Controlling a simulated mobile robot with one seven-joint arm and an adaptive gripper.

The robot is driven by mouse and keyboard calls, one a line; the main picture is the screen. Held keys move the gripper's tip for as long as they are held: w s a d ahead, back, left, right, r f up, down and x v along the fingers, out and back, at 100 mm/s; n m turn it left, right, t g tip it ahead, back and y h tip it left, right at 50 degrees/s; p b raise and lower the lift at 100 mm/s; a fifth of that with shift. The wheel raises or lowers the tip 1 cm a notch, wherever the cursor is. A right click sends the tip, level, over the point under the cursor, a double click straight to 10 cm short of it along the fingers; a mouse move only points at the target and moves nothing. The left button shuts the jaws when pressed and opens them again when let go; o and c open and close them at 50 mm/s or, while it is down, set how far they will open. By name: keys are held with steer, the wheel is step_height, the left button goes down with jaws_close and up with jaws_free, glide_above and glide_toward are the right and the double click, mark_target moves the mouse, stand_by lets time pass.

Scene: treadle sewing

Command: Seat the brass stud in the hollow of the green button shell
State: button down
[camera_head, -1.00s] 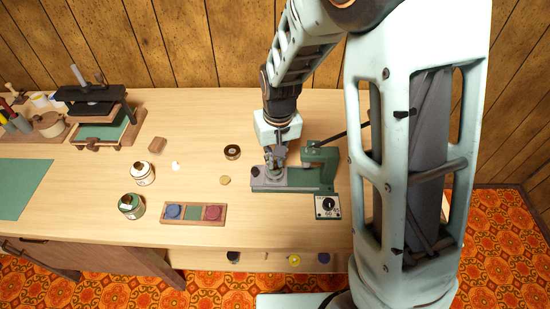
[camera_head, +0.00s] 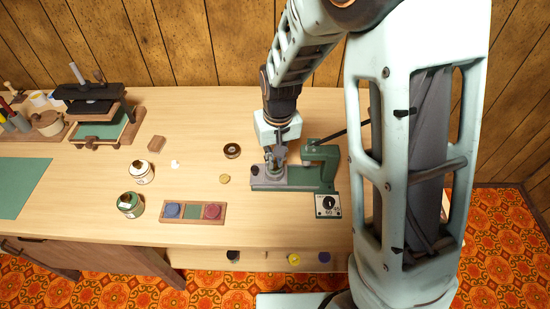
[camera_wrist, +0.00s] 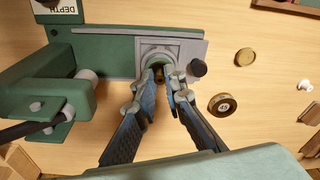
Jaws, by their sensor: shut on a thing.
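My gripper (camera_wrist: 162,72) points down over the grey base plate (camera_wrist: 190,52) of the green bench press (camera_wrist: 110,55), its fingertips at the round die there. It is shut on a small brass-brown piece (camera_wrist: 159,73), likely the brass stud, mostly hidden between the fingers. In the head view my gripper (camera_head: 275,160) is at the left end of the press (camera_head: 325,165). A round recess or ring shows just beyond the fingertips; I cannot make out the green button shell in it, or whether the stud touches it.
A brass disc (camera_head: 224,179) and a dark roll (camera_head: 232,151) lie left of the press. Two jars (camera_head: 131,204) stand farther left. The table's middle is mostly clear.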

steer(key=shift+f, duration=0.15)
steer(key=c, duration=1.5)
jaws_free()
steer(key=shift+r+p, duration=2.2)
steer(key=shift+r, duration=0.9)
